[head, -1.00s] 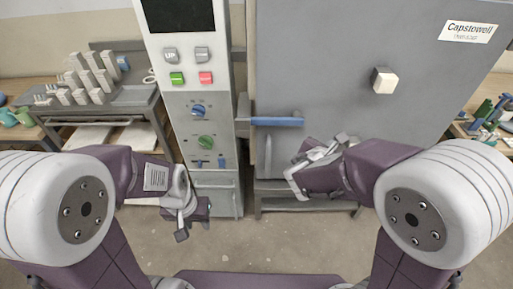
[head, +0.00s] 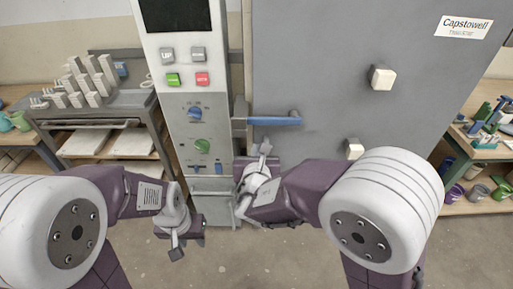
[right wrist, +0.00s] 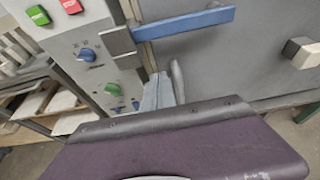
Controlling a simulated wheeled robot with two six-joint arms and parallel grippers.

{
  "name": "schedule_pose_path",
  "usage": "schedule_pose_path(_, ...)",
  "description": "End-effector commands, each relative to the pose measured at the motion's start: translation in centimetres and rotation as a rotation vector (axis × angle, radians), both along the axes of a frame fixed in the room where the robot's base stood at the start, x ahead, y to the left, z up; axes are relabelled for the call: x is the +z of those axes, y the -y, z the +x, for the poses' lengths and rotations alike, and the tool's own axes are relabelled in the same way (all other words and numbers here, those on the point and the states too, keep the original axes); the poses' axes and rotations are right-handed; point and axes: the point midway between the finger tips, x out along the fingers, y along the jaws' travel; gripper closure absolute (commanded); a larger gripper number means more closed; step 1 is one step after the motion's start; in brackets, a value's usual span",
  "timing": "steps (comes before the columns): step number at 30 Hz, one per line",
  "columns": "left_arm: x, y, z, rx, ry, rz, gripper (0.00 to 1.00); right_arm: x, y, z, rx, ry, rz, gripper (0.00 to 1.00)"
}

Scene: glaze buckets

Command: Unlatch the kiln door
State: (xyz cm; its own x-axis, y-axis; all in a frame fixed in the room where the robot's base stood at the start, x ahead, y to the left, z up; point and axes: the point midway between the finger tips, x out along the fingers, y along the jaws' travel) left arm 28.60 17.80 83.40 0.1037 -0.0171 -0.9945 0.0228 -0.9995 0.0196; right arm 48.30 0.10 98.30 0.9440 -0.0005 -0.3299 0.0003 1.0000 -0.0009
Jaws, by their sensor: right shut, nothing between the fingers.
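The kiln door (head: 330,70) is a large grey panel, and it looks closed. Its latch is a blue lever (head: 275,121) lying level from a grey block at the door's left edge; the lever also shows at the top of the right wrist view (right wrist: 185,23). My right gripper (head: 264,148) is shut and empty, just below the lever and apart from it, pointing up toward the door. Its fingers show in the right wrist view (right wrist: 168,88) below the lever. My left gripper (head: 178,248) hangs low in front of the control panel, and its jaw gap is unclear.
The control panel (head: 180,80) with buttons and knobs stands left of the door. Two pale plugs (head: 383,78) stick out of the door. A cart (head: 110,110) with white blocks stands at left, and a bench (head: 480,145) with pots at right.

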Motion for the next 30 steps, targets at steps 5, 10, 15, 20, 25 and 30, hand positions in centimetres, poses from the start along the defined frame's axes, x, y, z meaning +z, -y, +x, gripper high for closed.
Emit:
schedule_pose_path(5,-0.2,0.0,0.0,0.000,0.000,0.000,0.64,-1.5,0.1,3.8,-0.004,-0.001,-0.001,1.00)
schedule_pose_path(10,0.5,0.0,0.0,0.000,0.000,0.000,0.64,-1.4,0.1,6.7,-0.002,0.001,0.002,1.00)
schedule_pose_path(15,1.7,0.0,0.0,0.000,0.000,0.000,0.64,1.2,0.0,6.5,0.001,0.001,0.001,1.00)
schedule_pose_path(20,1.9,0.0,0.0,0.000,0.000,0.000,0.64,1.8,0.0,6.4,0.001,-0.001,0.001,1.00)
schedule_pose_path(25,1.9,0.0,0.0,0.000,0.000,0.000,0.64,1.7,0.0,6.4,0.001,-0.001,0.000,1.00)
schedule_pose_path(30,1.8,0.0,0.0,0.000,0.000,0.000,0.64,1.8,-0.1,6.4,0.000,0.000,0.002,1.00)
